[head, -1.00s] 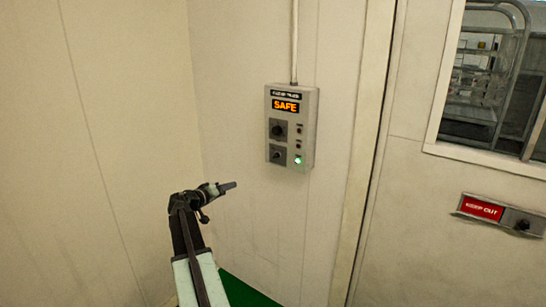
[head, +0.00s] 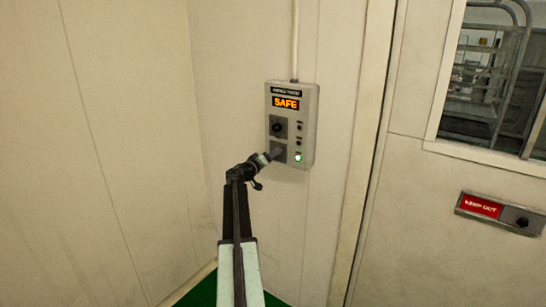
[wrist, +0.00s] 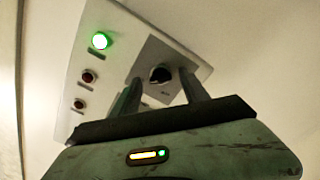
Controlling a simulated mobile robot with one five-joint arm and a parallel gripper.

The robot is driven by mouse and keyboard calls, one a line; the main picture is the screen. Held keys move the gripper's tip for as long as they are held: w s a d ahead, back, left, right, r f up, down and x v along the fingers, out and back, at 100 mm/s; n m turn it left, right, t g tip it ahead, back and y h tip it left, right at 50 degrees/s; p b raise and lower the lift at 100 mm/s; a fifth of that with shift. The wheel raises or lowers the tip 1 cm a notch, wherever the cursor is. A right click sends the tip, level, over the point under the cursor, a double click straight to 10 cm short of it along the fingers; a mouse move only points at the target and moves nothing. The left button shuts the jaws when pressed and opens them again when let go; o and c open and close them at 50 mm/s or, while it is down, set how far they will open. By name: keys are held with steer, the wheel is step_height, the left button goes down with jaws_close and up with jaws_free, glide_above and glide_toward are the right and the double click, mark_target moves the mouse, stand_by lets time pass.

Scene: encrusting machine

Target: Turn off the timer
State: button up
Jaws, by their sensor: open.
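The grey timer box (head: 309,125) is fixed to the wall, with an orange lit "SAFE" display (head: 286,103). An upper dark knob (head: 277,127) shows below the display, and a green light (head: 298,157) is lit at the lower right. My gripper (head: 275,154) is at the box's lower left and covers the lower knob in the head view. In the wrist view the lower dark knob (wrist: 160,74) sits between the two fingers of my open gripper (wrist: 161,86). Whether the fingers touch it cannot be told.
The lit green light (wrist: 99,40) and two dark red buttons (wrist: 88,76) are beside the fingers in the wrist view. A red "KEEP OUT" sign (head: 481,205) with a dark knob is on the right wall, below a window. A conduit runs up from the box.

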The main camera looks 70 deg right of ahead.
jaws_close()
steer(key=shift+d, duration=0.1)
steer(key=shift+a+n, duration=0.2)
steer(key=shift+n, duration=8.7)
